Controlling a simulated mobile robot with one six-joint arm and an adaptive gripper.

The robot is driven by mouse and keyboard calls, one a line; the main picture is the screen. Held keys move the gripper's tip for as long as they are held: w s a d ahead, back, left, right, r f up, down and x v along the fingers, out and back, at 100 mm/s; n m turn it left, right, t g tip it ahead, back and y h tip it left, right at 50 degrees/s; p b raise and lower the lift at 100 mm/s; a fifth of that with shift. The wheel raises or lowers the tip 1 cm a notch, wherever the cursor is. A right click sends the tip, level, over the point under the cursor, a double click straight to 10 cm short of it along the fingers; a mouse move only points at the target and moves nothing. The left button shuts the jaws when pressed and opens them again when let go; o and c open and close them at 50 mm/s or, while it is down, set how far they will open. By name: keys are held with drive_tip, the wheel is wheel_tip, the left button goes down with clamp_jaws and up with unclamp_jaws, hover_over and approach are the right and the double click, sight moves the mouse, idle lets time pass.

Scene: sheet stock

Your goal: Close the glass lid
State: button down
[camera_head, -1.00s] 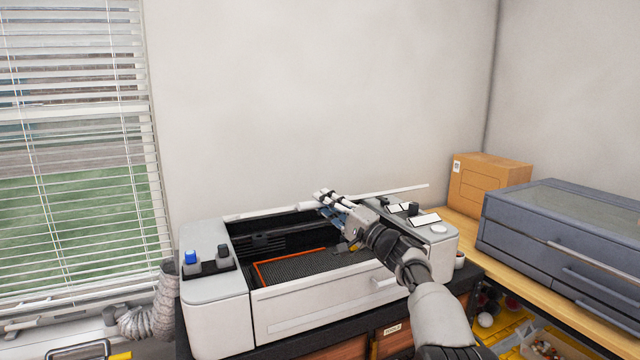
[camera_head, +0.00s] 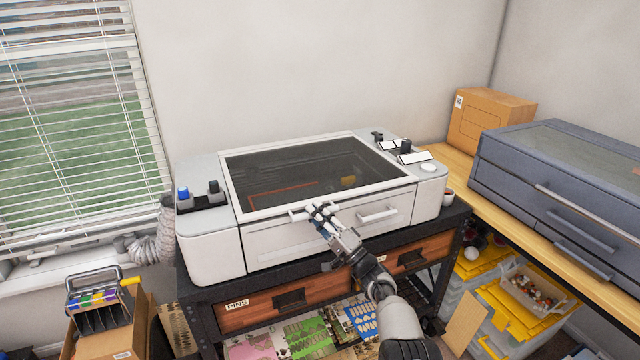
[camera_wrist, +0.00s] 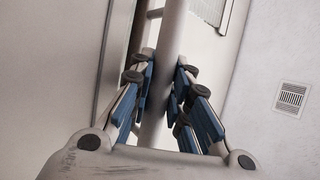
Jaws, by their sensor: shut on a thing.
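The glass lid (camera_head: 300,170) lies down flat over the bed of the white machine (camera_head: 210,250), a dark pane in a white frame. An orange-edged bed shows dimly through the glass. My gripper (camera_head: 322,213) is at the lid's front edge, near the middle, shut on the lid's handle bar. In the wrist view, the blue-padded fingers (camera_wrist: 165,95) stand on both sides of the pale round handle bar (camera_wrist: 170,40). Whether the lid's front edge fully touches the machine body is hard to tell.
A front drawer handle (camera_head: 378,215) is just right of my gripper. Knobs stand on the machine's left and right tops. A grey drawer cabinet (camera_head: 560,190) and a cardboard box (camera_head: 490,125) are on the wooden bench at right. Wooden drawers (camera_head: 290,300) lie below.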

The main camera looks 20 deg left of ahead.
drive_tip(key=shift+f, duration=0.5)
drive_tip(key=shift+w, duration=0.15)
drive_tip(key=c, duration=1.8)
unclamp_jaws()
drive_tip(key=shift+a, duration=0.1)
drive_tip(key=shift+r, duration=0.1)
drive_tip(key=shift+s, duration=0.2)
drive_tip(key=shift+s+d+f, duration=0.1)
drive_tip(key=shift+d+f, duration=0.35)
drive_tip(key=shift+d, duration=0.15)
drive_tip(key=v, duration=1)
drive_tip(key=shift+s+d+f, duration=0.15)
drive_tip(key=shift+s, duration=0.1)
